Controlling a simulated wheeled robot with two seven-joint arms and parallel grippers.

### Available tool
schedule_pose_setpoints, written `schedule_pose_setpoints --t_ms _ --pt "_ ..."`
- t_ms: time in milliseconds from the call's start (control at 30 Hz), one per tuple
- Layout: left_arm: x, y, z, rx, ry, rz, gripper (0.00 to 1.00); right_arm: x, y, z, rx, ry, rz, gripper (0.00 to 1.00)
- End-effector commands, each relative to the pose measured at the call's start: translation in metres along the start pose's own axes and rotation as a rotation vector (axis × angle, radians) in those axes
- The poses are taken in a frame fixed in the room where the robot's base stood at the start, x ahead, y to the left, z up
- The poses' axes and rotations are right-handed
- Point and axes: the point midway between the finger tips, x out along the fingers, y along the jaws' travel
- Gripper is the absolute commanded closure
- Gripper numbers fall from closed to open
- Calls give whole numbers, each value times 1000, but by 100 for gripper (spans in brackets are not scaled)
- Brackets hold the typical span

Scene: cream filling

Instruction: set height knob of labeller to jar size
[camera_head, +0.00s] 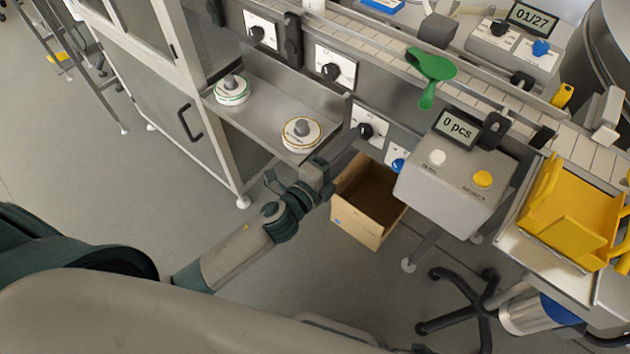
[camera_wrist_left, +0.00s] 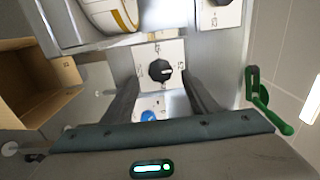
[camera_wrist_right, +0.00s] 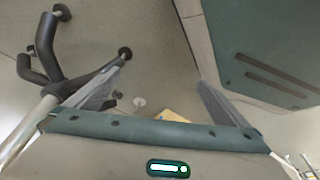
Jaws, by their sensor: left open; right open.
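A black knob on a white plate (camera_head: 366,130) sits on the front of the conveyor line; its label is too small to read. Two more black knobs on white plates, one left (camera_head: 257,33) and one middle (camera_head: 331,71), sit further left. My right gripper (camera_wrist_right: 162,75) is open and empty over the floor, outside the head view.
A grey box with a "0 pcs" display (camera_head: 450,185) stands right of the knob, with a blue knob (camera_head: 397,164) beside it. An open cardboard box (camera_head: 365,215) is below. Two round discs (camera_head: 302,132) lie on the shelf.

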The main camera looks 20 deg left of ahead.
Motion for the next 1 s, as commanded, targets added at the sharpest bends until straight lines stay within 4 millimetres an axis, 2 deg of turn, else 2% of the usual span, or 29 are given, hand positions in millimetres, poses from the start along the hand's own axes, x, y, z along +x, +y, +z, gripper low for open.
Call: schedule_pose_setpoints --t_ms 233,600,800,1000 --pt "-47 2 0 0 1 2 46 0 5 10 3 -43 4 0" --pt "-105 2 -1 -1 0 2 46 -22 3 -10 2 -36 3 0" --pt "-121 1 -1 0 1 1 46 -30 2 -16 1 -36 3 0" --pt "-125 0 0 1 1 -1 46 -32 2 -18 1 -34 3 0"
